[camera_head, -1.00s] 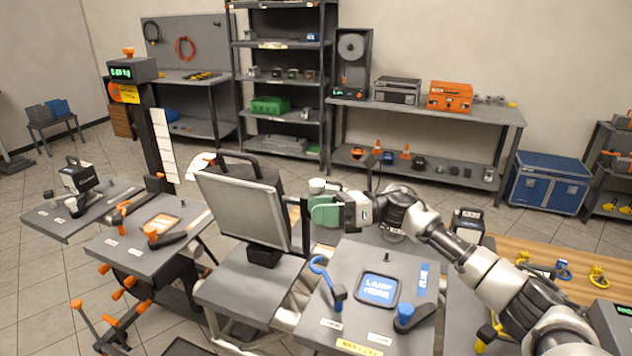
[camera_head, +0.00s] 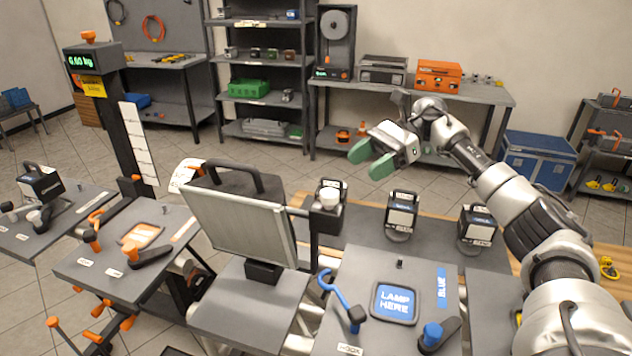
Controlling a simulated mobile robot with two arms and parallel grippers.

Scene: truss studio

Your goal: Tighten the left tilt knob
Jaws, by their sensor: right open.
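A flat grey lamp panel (camera_head: 240,222) with a black handle stands tilted on a grey platform in the middle. A white round knob (camera_head: 329,196) sits on a dark upright at its right side. A white disc with orange (camera_head: 186,175) shows at its left side, partly hidden behind the panel. I cannot tell which of these is the left tilt knob, or how tight either is. My right gripper (camera_head: 371,160), with green fingers, is open and empty, above and to the right of the white knob and apart from it. My left gripper is out of view.
A grey plate with a "LAMP HERE" pad (camera_head: 396,303), a blue hook (camera_head: 342,300) and a blue-knobbed lever (camera_head: 435,335) lies at front right. Black boxes (camera_head: 401,214) stand behind it. An orange-marked plate (camera_head: 130,245) and a post with a display (camera_head: 93,62) are at left.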

